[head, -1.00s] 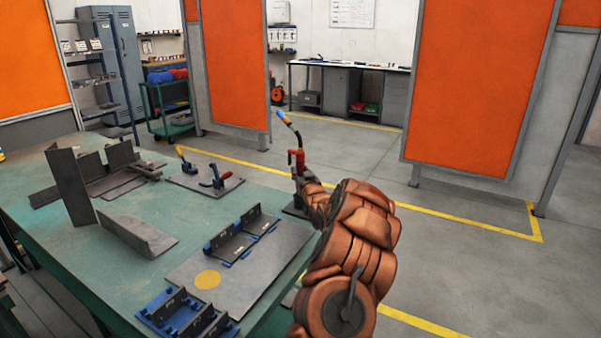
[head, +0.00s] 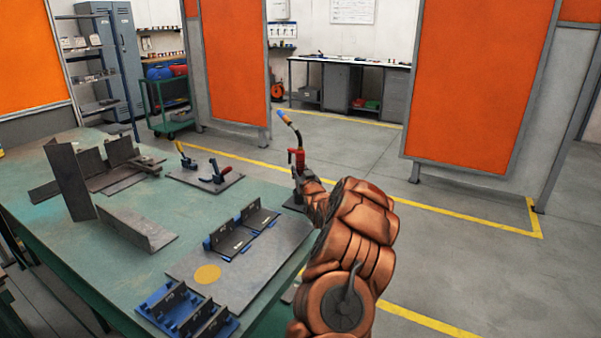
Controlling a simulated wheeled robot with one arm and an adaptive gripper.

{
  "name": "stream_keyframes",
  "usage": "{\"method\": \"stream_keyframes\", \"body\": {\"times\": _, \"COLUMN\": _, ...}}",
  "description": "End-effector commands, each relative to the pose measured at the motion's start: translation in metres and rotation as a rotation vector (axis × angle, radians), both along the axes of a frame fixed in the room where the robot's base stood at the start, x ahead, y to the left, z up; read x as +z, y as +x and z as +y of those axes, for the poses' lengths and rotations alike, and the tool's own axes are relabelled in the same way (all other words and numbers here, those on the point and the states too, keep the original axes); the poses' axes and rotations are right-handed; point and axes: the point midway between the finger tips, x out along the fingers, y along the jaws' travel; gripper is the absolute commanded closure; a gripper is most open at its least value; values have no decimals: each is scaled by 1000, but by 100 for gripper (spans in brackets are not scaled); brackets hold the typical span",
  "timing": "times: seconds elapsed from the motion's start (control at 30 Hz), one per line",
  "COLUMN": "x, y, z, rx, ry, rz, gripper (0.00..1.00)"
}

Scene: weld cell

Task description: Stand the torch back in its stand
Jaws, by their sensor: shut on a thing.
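The torch (head: 297,158) is upright near the right back edge of the green table, with a red and dark body. Its thin neck leans up and to the left, with a blue and yellowish part near the top. My gripper (head: 303,178), at the end of my copper-coloured arm, is at the torch's lower body and shut on it. The fingers are small and mostly hidden by my wrist. A dark base (head: 293,204), which looks like the stand, shows just below the torch; whether the torch is seated in it, I cannot tell.
The green table (head: 150,208) carries a plate (head: 185,262) with blue fixtures and dark brackets (head: 250,218), a plate with toggle clamps (head: 205,176), and steel angle pieces (head: 135,228) at left. Open floor (head: 450,270) lies right of the table; orange screens (head: 480,80) stand behind.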

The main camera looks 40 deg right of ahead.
Motion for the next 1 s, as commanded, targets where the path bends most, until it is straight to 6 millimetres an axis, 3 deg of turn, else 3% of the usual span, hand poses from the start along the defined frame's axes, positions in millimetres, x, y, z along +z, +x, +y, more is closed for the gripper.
{"method": "stream_keyframes", "body": {"times": 0.03, "x": 1, "y": 0, "z": 0, "rx": 0, "ry": -1, "rz": -2, "gripper": 100}}
{"method": "stream_keyframes", "body": {"times": 0.07, "x": 1, "y": 0, "z": 0, "rx": 0, "ry": -1, "rz": -2, "gripper": 67}}
{"method": "stream_keyframes", "body": {"times": 0.33, "x": 1, "y": 0, "z": 0, "rx": 0, "ry": 0, "rz": -1, "gripper": 39}}
{"method": "stream_keyframes", "body": {"times": 0.73, "x": 0, "y": -3, "z": 1, "rx": 0, "ry": 1, "rz": 0, "gripper": 38}}
{"method": "stream_keyframes", "body": {"times": 1.0, "x": 1, "y": -23, "z": 12, "rx": 0, "ry": 1, "rz": -2, "gripper": 38}}
